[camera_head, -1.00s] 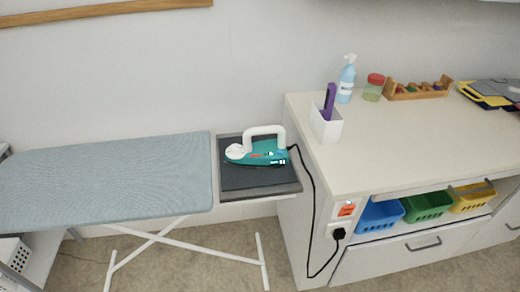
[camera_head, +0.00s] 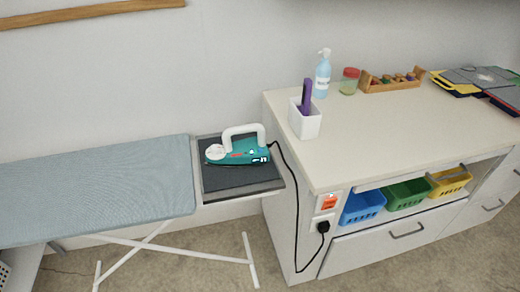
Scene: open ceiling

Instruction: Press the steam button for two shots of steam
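A teal iron (camera_head: 240,150) with a white handle rests on the dark pad of a grey iron rest (camera_head: 240,191) at the right end of the ironing board. Small markings or controls show on its side, but the steam button cannot be made out for certain. A black cord runs from the iron's back to a black plug (camera_head: 323,227) in a socket on the cabinet. An orange-red switch (camera_head: 329,202) sits above the plug. Neither of my grippers shows in the view.
The blue-grey ironing board (camera_head: 95,186) stands at left on white legs. The white cabinet (camera_head: 390,130) at right bears a white holder (camera_head: 305,121), a blue spray bottle (camera_head: 322,75) and a red-lidded jar (camera_head: 349,81). Coloured baskets (camera_head: 406,195) sit in its open shelf.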

